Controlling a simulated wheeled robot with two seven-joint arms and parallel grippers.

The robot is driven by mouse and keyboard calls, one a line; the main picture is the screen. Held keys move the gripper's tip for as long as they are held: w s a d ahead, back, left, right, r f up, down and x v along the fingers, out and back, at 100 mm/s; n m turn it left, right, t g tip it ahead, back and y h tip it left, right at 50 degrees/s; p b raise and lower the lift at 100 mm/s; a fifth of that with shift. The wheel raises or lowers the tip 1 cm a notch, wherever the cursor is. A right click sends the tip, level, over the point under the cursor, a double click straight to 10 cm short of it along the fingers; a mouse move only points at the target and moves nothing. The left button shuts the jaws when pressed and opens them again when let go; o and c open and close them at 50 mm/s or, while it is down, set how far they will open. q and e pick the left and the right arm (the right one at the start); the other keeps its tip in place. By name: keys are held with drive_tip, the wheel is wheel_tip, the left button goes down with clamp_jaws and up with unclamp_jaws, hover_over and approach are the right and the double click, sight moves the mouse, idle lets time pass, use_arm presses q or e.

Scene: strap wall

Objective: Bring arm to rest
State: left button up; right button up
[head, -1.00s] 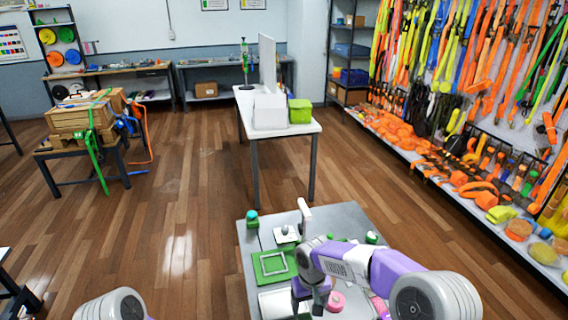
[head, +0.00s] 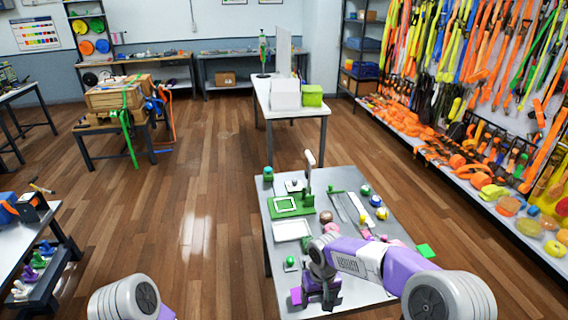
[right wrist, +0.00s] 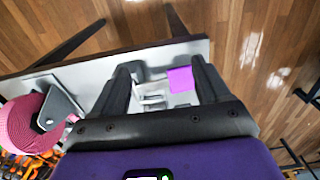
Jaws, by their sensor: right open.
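My right arm, purple and grey, reaches over the near end of the grey table (head: 285,262). My right gripper (head: 319,296) points down at the table's near left part. In the right wrist view the right gripper (right wrist: 163,80) has its two dark fingers apart, with nothing held between them. A flat purple piece (head: 296,296) lies by the gripper; a purple piece (right wrist: 180,79) also shows between the fingers in the right wrist view, beyond their tips. Of my left arm only a grey rounded link shows at bottom left; its gripper is out of view.
The grey table also bears a green frame (head: 291,206), a white tray (head: 292,230), an upright white-topped post (head: 309,170) and several small coloured pieces. A side table (head: 18,252) stands at left, a strap wall with shelf at right. The wooden floor (head: 200,190) between is clear.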

drive_tip(key=s+a+f+g+y, duration=0.1)
drive_tip(key=s+f+y, duration=0.15)
drive_tip(key=f, duration=0.85)
use_arm(q)
drive_tip(key=shift+w+f+b, duration=0.2)
drive_tip(key=shift+f+b, duration=0.35)
drive_tip(key=shift+f, duration=0.05)
drive_tip(key=shift+w+f+b, duration=0.2)
drive_tip(key=shift+f+b, duration=0.35)
drive_tip(key=shift+f, duration=0.05)
use_arm(e)
drive_tip(key=s+f+m, duration=0.2)
drive_tip(key=s+f, duration=0.4)
drive_tip(key=s, duration=0.3)
drive_tip(key=s+d+f+m+t+y, duration=0.1)
drive_tip(key=s+f+m, duration=0.2)
drive_tip(key=s+f, duration=0.4)
drive_tip(key=shift+s+f, duration=0.3)
drive_tip(key=shift+s, duration=0.95)
use_arm(q)
drive_tip(key=shift+c, duration=0.2)
use_arm(e)
drive_tip(key=shift+y, duration=0.25)
drive_tip(key=shift+c, duration=0.2)
